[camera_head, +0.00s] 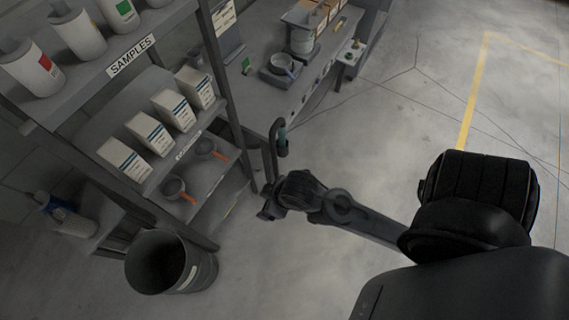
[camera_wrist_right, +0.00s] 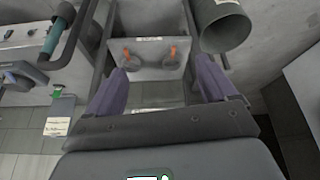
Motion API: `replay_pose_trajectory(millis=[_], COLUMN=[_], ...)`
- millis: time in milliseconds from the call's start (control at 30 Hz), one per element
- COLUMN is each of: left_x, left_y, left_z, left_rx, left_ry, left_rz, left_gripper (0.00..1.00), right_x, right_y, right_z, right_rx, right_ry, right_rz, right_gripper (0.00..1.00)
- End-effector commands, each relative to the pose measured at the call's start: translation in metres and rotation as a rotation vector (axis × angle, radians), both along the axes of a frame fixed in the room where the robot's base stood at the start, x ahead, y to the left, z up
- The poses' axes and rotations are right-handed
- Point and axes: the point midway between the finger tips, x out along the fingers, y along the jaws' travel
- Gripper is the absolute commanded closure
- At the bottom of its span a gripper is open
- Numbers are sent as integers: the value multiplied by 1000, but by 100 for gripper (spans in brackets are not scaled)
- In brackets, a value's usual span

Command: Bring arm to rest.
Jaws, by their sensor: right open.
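My right arm reaches in from the lower right in the head view, and its gripper (camera_head: 268,203) is at the front of the shelf unit, near the lower shelf. In the right wrist view the two purple fingers of this gripper (camera_wrist_right: 160,68) stand wide apart with nothing between them. Beyond them is a shelf (camera_wrist_right: 148,72) with two orange-handled pans (camera_wrist_right: 127,58). The gripper looks apart from the shelf and the pans. My left arm and gripper do not show.
The shelf unit (camera_head: 95,80) holds white boxes (camera_head: 173,110) and bottles (camera_head: 78,35). A bench (camera_head: 270,90) is behind. The floor to the right is clear.

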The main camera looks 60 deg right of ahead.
Motion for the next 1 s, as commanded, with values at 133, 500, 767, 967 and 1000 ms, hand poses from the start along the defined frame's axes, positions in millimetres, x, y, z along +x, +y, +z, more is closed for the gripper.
replay_pose_trajectory(millis=[133,500,767,967,1000], left_x=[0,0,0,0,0], left_y=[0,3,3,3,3], left_z=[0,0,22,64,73], left_rx=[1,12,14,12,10], left_ry=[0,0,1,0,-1], left_rz=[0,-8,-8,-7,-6], left_gripper=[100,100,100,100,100], right_x=[-36,-46,-46,-46,-46], right_y=[-1,-1,-1,-1,-1], right_z=[-11,-13,9,51,59], right_rx=[-10,-14,-14,-14,-14], right_ry=[90,116,115,115,115], right_rz=[11,15,15,15,15], right_gripper=[15,15,15,15,15])
